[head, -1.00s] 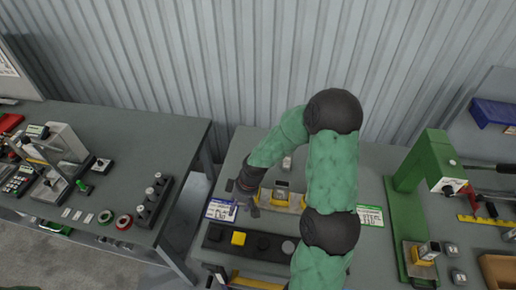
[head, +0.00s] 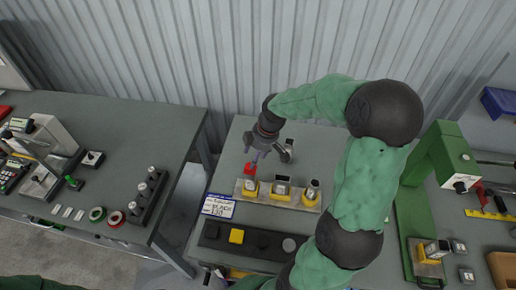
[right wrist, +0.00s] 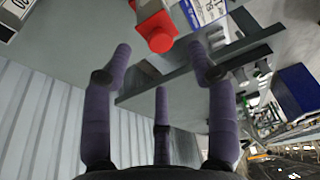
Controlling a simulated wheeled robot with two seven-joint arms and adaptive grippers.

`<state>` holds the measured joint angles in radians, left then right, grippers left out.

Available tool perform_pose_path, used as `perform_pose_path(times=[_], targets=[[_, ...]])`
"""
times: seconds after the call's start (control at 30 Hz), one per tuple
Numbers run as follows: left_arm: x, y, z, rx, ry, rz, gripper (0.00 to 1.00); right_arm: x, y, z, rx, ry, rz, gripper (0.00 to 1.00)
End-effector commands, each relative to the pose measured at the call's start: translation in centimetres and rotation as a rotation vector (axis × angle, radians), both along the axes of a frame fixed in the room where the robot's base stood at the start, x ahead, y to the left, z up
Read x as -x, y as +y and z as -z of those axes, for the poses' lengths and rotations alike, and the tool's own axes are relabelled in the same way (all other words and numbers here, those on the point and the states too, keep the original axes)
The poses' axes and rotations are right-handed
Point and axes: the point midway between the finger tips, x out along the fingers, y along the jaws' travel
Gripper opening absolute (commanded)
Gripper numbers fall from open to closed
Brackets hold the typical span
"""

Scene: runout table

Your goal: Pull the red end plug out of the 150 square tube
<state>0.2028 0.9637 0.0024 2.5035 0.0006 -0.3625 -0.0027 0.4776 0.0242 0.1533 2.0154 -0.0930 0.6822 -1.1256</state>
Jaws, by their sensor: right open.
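The red end plug (head: 250,169) sits at the top of the leftmost tube (head: 250,187), which stands upright in a yellow base on a light holder (head: 291,201). In the right wrist view the red plug (right wrist: 159,33) shows beyond the fingertips, between them and apart from them. My right gripper (head: 258,157) is open and empty, just above and beside the plug in the head view. Its fingers (right wrist: 163,60) also show spread in the right wrist view. My left gripper is not in view.
Two other tubes (head: 282,185) (head: 312,189) stand in the same holder. A label card (head: 218,206) lies left of it, its number hard to read. A dark strip with round and yellow pieces (head: 236,237) lies in front. A green press (head: 437,160) stands at right.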

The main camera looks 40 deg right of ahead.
Motion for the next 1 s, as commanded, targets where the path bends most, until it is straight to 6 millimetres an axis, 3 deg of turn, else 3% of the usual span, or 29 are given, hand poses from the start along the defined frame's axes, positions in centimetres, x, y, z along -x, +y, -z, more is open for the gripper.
perform_pose_path(times=[0.3, 0.5, 0.8, 1.0], targets=[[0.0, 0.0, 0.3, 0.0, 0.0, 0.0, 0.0, -0.9, 0.8, 4.5, -0.002, 0.003, -0.001, 0.58], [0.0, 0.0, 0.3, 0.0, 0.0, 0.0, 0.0, -1.2, 1.0, 5.6, -0.002, 0.001, 0.0, 0.58], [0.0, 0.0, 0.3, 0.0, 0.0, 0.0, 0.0, -1.2, 1.0, 5.7, -0.001, -0.001, 0.001, 0.58], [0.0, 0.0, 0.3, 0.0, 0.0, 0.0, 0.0, -1.2, 1.0, 5.7, 0.0, 0.0, 0.001, 0.02]])
